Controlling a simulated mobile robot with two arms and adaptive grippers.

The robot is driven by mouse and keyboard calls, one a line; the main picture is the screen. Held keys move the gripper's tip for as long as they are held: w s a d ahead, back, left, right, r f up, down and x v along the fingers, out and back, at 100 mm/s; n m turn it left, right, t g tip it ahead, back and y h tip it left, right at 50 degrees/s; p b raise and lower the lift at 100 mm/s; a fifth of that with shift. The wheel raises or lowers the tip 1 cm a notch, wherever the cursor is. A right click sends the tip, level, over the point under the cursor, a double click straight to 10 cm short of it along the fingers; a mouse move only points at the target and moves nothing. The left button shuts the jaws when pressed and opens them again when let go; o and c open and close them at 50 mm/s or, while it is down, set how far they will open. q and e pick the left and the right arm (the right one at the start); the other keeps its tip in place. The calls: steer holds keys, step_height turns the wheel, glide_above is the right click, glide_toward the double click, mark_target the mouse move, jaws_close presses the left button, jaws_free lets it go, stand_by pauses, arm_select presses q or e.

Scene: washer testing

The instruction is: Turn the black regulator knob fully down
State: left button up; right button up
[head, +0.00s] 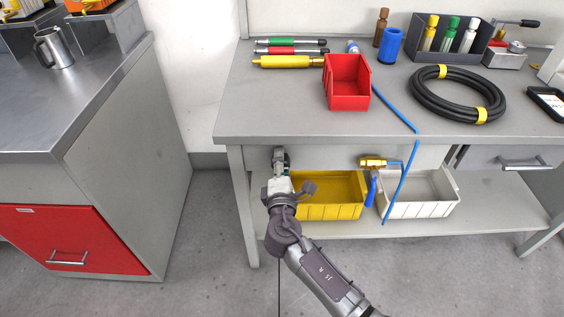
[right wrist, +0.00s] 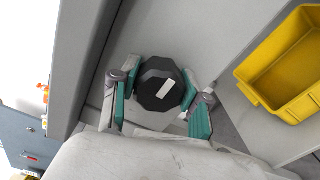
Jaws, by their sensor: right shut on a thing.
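The black regulator knob (right wrist: 160,84) is a faceted dark cap with a white pointer mark, on the front of the workbench. In the head view the gripper largely hides the knob. My left gripper is not in view.
A yellow bin (head: 330,200) and a white bin (head: 420,192) sit on the lower shelf, right of the gripper. A brass valve with a blue handle (head: 372,162) and a blue hose (head: 402,180) are nearby. A red bin (head: 347,84) stands on the bench (head: 300,122).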

steer(key=o, duration=1.1)
steer(key=shift+o, duration=0.2)
steer(key=shift+s+f, duration=0.1)
steer(key=shift+s, duration=0.25)
steer(key=s, duration=1.1)
steer(key=shift+s, duration=0.15)
